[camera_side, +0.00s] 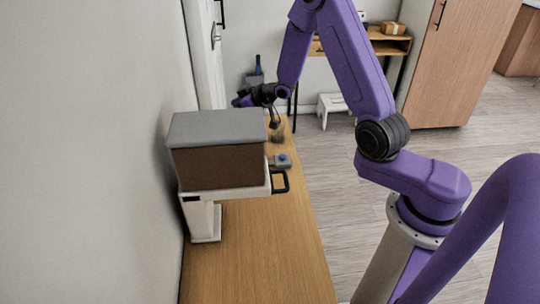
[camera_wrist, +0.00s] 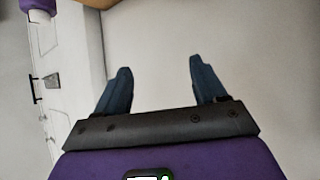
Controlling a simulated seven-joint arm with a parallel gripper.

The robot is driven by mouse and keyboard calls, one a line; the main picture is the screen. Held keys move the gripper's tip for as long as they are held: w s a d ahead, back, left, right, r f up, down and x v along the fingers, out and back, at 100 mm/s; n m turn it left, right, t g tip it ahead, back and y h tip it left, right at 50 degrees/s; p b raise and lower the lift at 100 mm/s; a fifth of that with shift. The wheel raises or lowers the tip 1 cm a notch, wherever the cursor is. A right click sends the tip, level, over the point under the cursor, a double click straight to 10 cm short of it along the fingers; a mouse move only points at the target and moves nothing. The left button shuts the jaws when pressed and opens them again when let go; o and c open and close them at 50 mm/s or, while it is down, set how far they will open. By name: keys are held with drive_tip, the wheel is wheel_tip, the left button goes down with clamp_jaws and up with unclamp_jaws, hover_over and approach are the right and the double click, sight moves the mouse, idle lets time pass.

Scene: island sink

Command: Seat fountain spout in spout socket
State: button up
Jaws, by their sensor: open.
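My gripper (camera_side: 273,122) is at the far end of the wooden counter in the side view, small and dark there. In the wrist view its two blue-grey fingers (camera_wrist: 159,66) are spread apart with nothing between them. A small dark round object (camera_side: 277,137) sits on the counter just below the gripper. A small grey piece with a blue spot (camera_side: 282,160) is nearer the camera, by the big box. I cannot tell which of these, if any, is the fountain spout or the spout socket. The wrist view shows neither.
A large brown box with a grey top (camera_side: 218,150) on a white stand (camera_side: 204,219) blocks part of the counter; a black handle (camera_side: 281,181) sticks out at its right. The near wooden counter (camera_side: 255,260) is clear. A wall runs along the left.

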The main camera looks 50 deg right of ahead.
drive_tip(key=shift+s+d+r+g, duration=0.1)
drive_tip(key=shift+s+d+g, duration=0.05)
drive_tip(key=shift+s+g, duration=0.3)
drive_tip(key=s+a+r+n+g, duration=0.3)
drive_tip(key=s, duration=1)
drive_tip(key=s+a+r+n+g+h, duration=0.1)
drive_tip(key=s+a+r+n+g, duration=0.2)
drive_tip(key=s, duration=1.1)
drive_tip(key=s+a+r+n+g+h, duration=0.1)
drive_tip(key=s+a+r+n+g, duration=0.2)
drive_tip(key=s, duration=1.1)
drive_tip(key=shift+a+r+g, duration=0.15)
drive_tip(key=shift+r+g, duration=0.05)
drive_tip(key=shift+g, duration=0.35)
